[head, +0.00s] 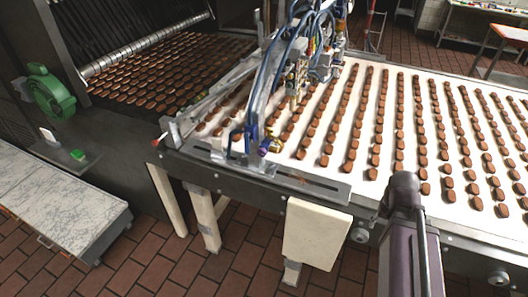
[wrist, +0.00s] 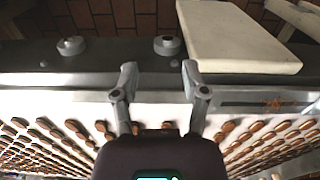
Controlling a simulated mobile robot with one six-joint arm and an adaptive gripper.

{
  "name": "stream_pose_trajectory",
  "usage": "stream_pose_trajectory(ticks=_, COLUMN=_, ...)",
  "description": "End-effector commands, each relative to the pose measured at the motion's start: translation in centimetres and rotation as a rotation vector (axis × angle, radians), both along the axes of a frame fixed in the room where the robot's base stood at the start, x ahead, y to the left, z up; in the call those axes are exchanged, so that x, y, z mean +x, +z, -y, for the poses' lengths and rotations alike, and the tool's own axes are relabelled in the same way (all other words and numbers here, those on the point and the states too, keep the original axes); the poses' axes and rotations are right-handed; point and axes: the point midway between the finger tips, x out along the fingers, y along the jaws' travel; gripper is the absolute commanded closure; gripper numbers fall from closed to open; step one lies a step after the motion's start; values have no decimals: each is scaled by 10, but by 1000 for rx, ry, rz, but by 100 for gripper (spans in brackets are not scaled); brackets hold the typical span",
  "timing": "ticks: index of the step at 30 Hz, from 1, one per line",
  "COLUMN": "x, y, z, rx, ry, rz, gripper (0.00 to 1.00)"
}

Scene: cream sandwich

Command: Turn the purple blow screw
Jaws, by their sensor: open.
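The purple blow screw (head: 263,151) is a small purple knob at the front end of the brass and blue fittings, near the conveyor's front edge in the head view. I cannot make it out in the wrist view. My gripper (wrist: 160,68) shows in the wrist view with its two fingers apart and nothing between them. It is over the conveyor's front edge. In the head view my arm is at the lower right, well to the right of the screw, and the fingers cannot be made out there.
The white conveyor belt (head: 340,115) carries rows of brown sandwiches. Blue hoses and metal fittings (head: 325,60) rise around the screw. A metal rail (head: 300,184) runs along the conveyor's front. A cream panel (head: 315,232) hangs below, also in the wrist view (wrist: 240,40). Floor in front is clear.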

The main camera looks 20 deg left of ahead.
Motion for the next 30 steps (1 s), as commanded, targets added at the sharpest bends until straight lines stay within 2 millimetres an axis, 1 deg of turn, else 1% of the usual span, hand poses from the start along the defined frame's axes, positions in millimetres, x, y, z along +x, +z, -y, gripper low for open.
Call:
stream_pose_trajectory(ticks=6, x=0, y=0, z=0, rx=0, ry=0, rz=0, gripper=43)
stream_pose_trajectory(ticks=9, x=0, y=0, z=0, rx=-2, ry=0, rz=1, gripper=15)
stream_pose_trajectory(ticks=16, x=6, y=-7, z=-7, rx=-47, ry=-10, rz=19, gripper=15)
stream_pose_trajectory(ticks=20, x=14, y=-15, z=-17, rx=-111, ry=-18, rz=50, gripper=15)
stream_pose_trajectory(ticks=26, x=33, y=-27, z=-40, rx=-248, ry=-49, rz=147, gripper=15)
stream_pose_trajectory(ticks=30, x=48, y=-32, z=-62, rx=-341, ry=-66, rz=249, gripper=15)
